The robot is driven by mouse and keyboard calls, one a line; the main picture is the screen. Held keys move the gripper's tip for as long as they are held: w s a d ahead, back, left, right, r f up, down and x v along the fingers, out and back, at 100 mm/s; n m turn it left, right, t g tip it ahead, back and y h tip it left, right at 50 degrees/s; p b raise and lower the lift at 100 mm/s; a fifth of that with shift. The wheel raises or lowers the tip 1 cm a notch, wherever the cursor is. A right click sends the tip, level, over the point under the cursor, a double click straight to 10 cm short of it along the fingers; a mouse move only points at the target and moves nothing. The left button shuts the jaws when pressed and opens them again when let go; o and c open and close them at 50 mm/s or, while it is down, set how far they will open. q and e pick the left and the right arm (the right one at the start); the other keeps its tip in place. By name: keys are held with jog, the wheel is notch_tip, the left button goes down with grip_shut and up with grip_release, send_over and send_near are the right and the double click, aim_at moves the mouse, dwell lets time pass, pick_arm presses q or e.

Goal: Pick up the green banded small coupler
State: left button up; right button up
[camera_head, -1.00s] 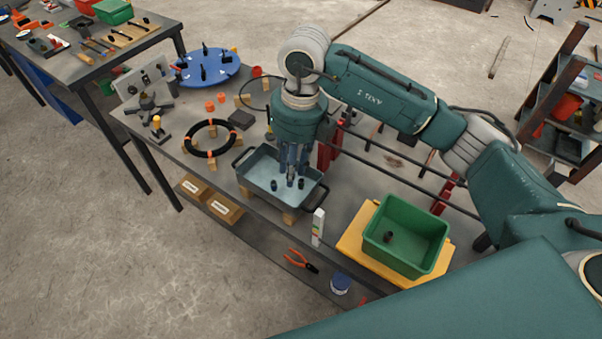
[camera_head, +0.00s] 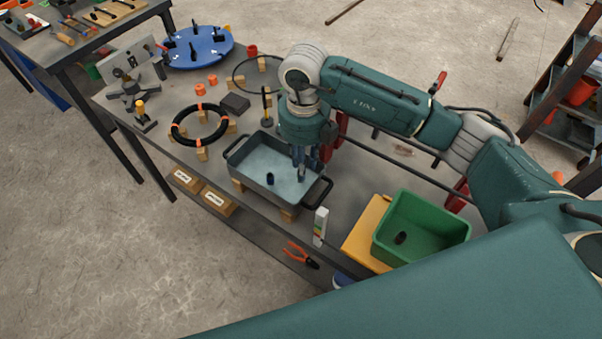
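The grey-blue tray (camera_head: 243,147) with dark handles stands on wooden blocks on the bench. One small dark coupler (camera_head: 270,178) stands upright in it; its band colour is too small to make out. My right gripper (camera_head: 302,172) points down into the right part of the tray, to the right of that coupler and apart from it. Its fingers are small and overlap, so I cannot tell whether they are open or hold a coupler. No green band shows. Another dark coupler (camera_head: 400,237) lies in the green bin (camera_head: 447,238). My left gripper is out of view.
The green bin stands on a yellow base (camera_head: 366,236) at the right. A white upright block (camera_head: 320,226) stands by the tray's front right. A black ring (camera_head: 184,140) and blue disc (camera_head: 198,47) lie further left. Orange-handled pliers (camera_head: 300,254) lie on the lower shelf.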

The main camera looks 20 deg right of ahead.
jog(key=shift+w+f, duration=0.1)
jog(key=shift+f, duration=0.25)
jog(key=f+p, duration=0.1)
jog(key=f, duration=0.1)
jog(key=f+p, duration=0.1)
jog(key=shift+w+a+f, duration=0.15)
jog(key=shift+w+f, duration=0.25)
jog(key=shift+f, duration=0.3)
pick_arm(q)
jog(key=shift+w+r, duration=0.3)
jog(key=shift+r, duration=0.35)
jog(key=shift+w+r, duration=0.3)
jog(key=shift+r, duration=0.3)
pick_arm(e)
jog(key=shift+f, duration=0.15)
grip_shut()
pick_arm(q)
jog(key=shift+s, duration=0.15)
